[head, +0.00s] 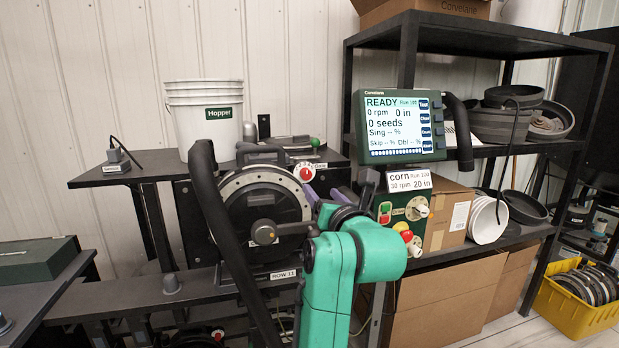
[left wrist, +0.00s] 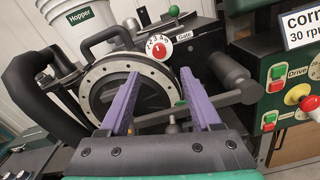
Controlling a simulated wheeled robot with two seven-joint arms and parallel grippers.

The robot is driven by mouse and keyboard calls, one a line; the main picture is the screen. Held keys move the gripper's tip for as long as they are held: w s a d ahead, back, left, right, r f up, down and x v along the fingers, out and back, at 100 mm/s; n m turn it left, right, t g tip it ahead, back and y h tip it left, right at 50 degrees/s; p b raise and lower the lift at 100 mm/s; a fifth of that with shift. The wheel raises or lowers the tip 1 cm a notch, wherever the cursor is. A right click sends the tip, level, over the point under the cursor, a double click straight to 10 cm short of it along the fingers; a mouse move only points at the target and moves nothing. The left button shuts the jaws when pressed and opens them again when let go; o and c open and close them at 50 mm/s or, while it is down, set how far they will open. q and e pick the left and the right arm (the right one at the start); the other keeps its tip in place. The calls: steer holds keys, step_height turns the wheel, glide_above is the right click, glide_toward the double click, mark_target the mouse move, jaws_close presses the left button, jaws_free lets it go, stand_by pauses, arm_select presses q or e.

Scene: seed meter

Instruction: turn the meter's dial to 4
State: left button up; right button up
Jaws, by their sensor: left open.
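The seed meter (head: 263,206) is a round black housing with a pale, holed ring. Its dial (head: 304,172) is a small white numbered disc with a red knob, at the meter's upper right. In the left wrist view the dial (left wrist: 158,49) shows beyond and between my fingertips, with numbers along its upper edge; its setting is too small to read surely. My left gripper (head: 316,196) is just below the dial in the head view, mostly hidden by my green arm. Its purple fingers (left wrist: 160,74) are apart and empty, pointing toward the dial. My right gripper is not in view.
A green-knobbed gate lever (left wrist: 174,12) is above the dial. A grey bar (left wrist: 215,103) crosses near the fingers. A screen (head: 400,126) and a drive panel (head: 405,212) stand to the right.

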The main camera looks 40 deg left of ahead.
mark_target(307, 175)
arm_select(q)
steer(key=p+x, duration=0.2)
steer(key=x, duration=0.8)
steer(key=shift+a+r+p, duration=0.1)
steer(key=shift+a+p, duration=0.05)
steer(key=shift+p, duration=0.15)
steer(key=shift+w+a, duration=0.3)
steer(key=shift+a, duration=0.1)
jaws_close()
